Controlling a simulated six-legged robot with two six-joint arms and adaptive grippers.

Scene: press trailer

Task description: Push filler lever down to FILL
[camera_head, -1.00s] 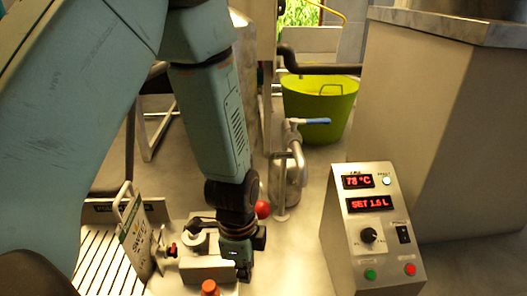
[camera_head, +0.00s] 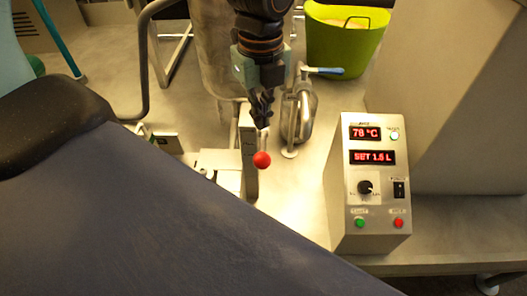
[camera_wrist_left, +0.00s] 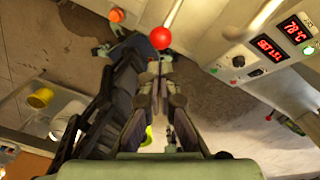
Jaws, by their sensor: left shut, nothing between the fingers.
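The filler lever's red ball knob (camera_head: 261,160) shows beside the upright metal post (camera_head: 248,160) of the filler. It also shows in the left wrist view (camera_wrist_left: 160,38), just beyond the fingertips, on a pale rod. My left gripper (camera_head: 262,122) points down just above the knob in the head view, with its fingers together and nothing held. In the left wrist view the shut fingers (camera_wrist_left: 160,72) lie in line with the knob. I cannot tell whether they touch it. The FILL marking is not legible. My right gripper is not in view.
A control box (camera_head: 377,228) with red displays reading 78 °C and SET 1.5 L stands right of the filler. A pipe valve with a blue handle (camera_head: 323,70) is behind the knob. A green tub (camera_head: 340,50) stands further back. Bare floor lies between filler and box.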

